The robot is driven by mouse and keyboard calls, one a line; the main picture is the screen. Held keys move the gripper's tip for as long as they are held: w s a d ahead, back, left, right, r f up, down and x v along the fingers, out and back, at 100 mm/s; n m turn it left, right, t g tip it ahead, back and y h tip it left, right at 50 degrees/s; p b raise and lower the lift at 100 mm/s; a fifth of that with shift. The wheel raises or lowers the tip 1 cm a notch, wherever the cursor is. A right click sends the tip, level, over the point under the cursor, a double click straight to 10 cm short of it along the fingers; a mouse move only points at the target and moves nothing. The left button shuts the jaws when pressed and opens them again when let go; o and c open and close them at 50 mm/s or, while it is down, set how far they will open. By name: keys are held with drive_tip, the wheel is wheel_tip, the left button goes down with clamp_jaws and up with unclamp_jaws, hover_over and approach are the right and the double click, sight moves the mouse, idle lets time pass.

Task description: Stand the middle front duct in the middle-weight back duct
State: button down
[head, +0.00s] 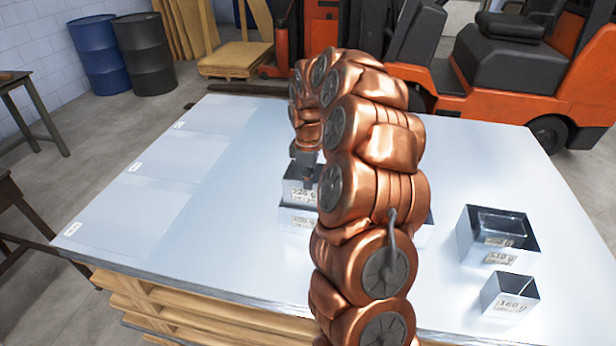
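My gripper (308,175) is at the far end of my copper arm and points down at a small metal duct (296,190) with a white weight label. The fingertips are at this duct's top; whether they are shut on it is too small to tell. A second label shows just below, on a lower metal face (297,221); I cannot tell whether the upper duct stands in or above a lower one. At right, a larger open duct (470,246) stands behind a smaller one (490,292) labelled about 160 g. My arm hides the table's middle.
The shiny metal table (240,250) is bare at left, apart from marked pale areas (150,205) with small tags. A sliver of metal (430,229) shows right of my arm. An orange forklift (480,95) and two drums (145,55) stand behind.

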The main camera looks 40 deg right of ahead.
drive_tip(key=shift+f+b, duration=1)
drive_tip(key=shift+f, duration=1.45)
drive_tip(key=c, duration=1.2)
unclamp_jaws()
drive_tip(key=shift+c, duration=0.2)
drive_tip(key=shift+r, duration=0.1)
drive_tip(key=shift+r+p, duration=0.7)
drive_tip(key=shift+r, duration=2.7)
